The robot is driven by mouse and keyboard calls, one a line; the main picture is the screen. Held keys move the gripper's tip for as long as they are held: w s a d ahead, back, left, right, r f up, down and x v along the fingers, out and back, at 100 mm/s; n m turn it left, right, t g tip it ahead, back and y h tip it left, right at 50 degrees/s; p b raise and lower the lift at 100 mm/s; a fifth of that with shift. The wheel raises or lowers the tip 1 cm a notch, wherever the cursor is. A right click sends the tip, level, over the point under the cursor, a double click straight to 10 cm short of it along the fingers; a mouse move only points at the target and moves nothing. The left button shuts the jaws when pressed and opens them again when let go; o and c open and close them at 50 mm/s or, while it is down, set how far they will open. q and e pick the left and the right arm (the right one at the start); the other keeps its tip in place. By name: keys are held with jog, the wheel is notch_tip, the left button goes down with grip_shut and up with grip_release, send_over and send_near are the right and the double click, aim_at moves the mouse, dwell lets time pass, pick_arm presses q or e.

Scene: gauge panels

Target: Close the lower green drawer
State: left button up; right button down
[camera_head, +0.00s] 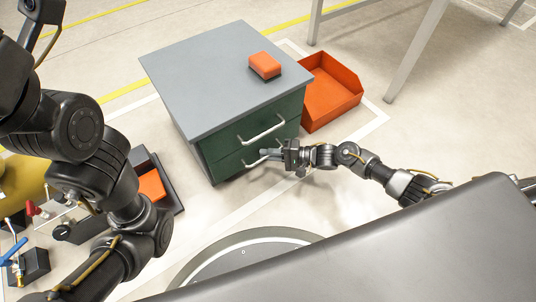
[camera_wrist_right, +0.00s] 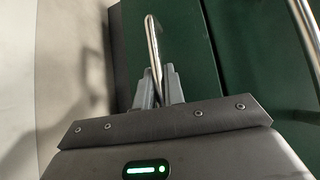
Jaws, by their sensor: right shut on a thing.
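The green cabinet with a grey top (camera_head: 205,70) stands in the middle of the head view. Its lower green drawer (camera_head: 226,166) is below the upper one, and its front looks close to flush with the upper front; any small gap is hard to tell. My right gripper (camera_head: 272,154) is shut on the lower drawer's handle (camera_head: 252,162). In the right wrist view the metal handle (camera_wrist_right: 152,45) runs between the two fingers (camera_wrist_right: 160,88), with green drawer front (camera_wrist_right: 183,45) beside it. My left arm shows at the left of the head view, but its gripper is not seen.
The upper drawer's handle (camera_head: 263,130) is just above my right gripper. An orange block (camera_head: 265,65) lies on the cabinet top. An orange bin (camera_head: 333,92) stands on the floor right of the cabinet. A dark tray (camera_head: 168,190) and valve fittings (camera_head: 30,266) are at the left.

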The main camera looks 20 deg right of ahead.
jog(key=c, duration=1.6)
grip_release()
jog(key=shift+w+a, duration=0.1)
jog(key=shift+w, duration=0.15)
jog(key=shift+o, duration=0.6)
jog(key=shift+r, duration=0.1)
jog(key=shift+r, duration=0.1)
jog(key=shift+s+d+r+p, duration=0.1)
jog(key=shift+d+p, duration=0.2)
jog(key=f+p+v, duration=0.1)
jog(key=p+v, duration=0.3)
jog(key=v, duration=0.6)
jog(key=shift+s, duration=0.25)
jog(key=shift+d+r, duration=0.1)
jog(key=shift+r, duration=0.05)
